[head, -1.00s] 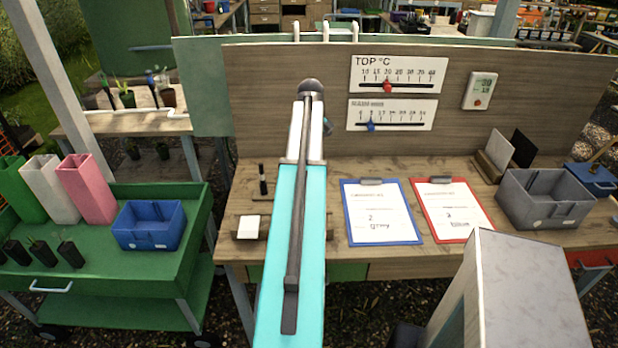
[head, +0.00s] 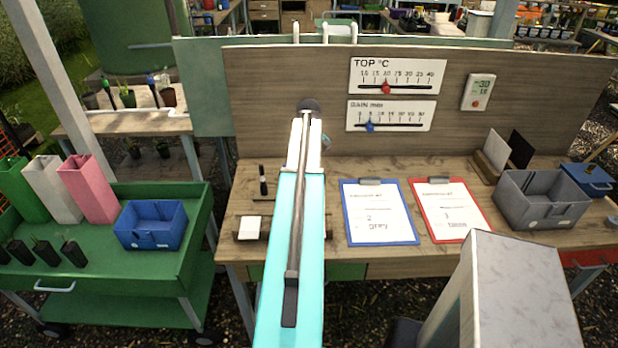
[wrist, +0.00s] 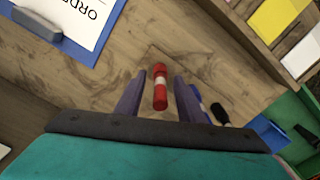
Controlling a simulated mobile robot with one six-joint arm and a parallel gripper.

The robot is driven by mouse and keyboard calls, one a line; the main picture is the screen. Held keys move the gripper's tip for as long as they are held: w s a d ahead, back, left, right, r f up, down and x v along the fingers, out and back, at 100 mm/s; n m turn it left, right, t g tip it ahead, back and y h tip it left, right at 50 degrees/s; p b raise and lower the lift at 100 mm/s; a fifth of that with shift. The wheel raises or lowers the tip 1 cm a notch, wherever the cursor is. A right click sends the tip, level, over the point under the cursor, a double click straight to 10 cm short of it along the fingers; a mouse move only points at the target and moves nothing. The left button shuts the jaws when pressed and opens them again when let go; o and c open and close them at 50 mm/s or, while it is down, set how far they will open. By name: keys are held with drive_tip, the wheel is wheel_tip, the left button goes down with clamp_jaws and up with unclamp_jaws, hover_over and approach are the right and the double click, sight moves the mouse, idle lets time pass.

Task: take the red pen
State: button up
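The red pen (wrist: 160,90) has a white band and shows in the wrist view. It appears to stand up from the wooden bench (wrist: 115,70). My gripper (wrist: 158,84) is open, with one dark purple finger on each side of the pen and a visible gap to each. I cannot tell how deep the fingers reach along the pen. In the head view my own arm hides the pen and the gripper.
A black pen (head: 263,181) stands left of my arm; it also shows in the wrist view (wrist: 220,115). Something blue (wrist: 200,96) is partly behind the right finger. Blue (head: 381,212) and red (head: 452,210) clipboards lie to the right, then a grey bin (head: 541,211).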

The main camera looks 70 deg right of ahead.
idle(0.4)
clamp_jaws()
drive_tip(key=shift+r, duration=0.2)
drive_tip(key=shift+r+b, duration=1.5)
drive_tip(key=shift+r, duration=3.35)
